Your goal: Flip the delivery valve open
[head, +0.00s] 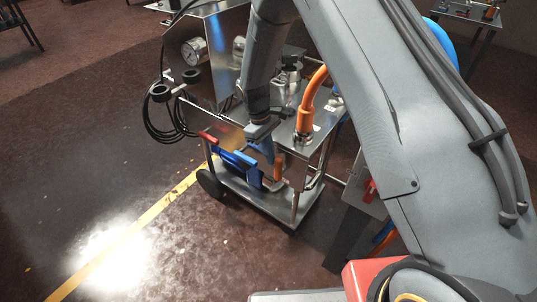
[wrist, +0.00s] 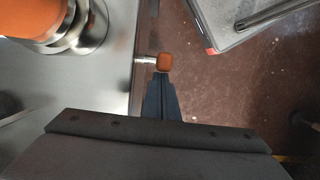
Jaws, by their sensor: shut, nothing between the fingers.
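The delivery valve's lever appears to be the orange handle (head: 278,168) below the front edge of the steel cart. In the wrist view its orange end (wrist: 165,62) shows on a short metal stem coming out from the cart's edge. My gripper (head: 269,159) points down in front of the cart edge, its blue fingers closed together with nothing between them. In the wrist view the fingertips (wrist: 160,78) lie right beside the orange end. I cannot tell whether they touch it. The valve body is hidden under the cart top.
The cart top (wrist: 95,85) carries an orange elbow pipe (head: 312,95) on a steel fitting. A pressure gauge (head: 194,51) and coiled black cable (head: 160,125) are at the left. Blue parts (head: 238,160) sit near the lower shelf. Open floor (head: 110,180) lies left of the cart.

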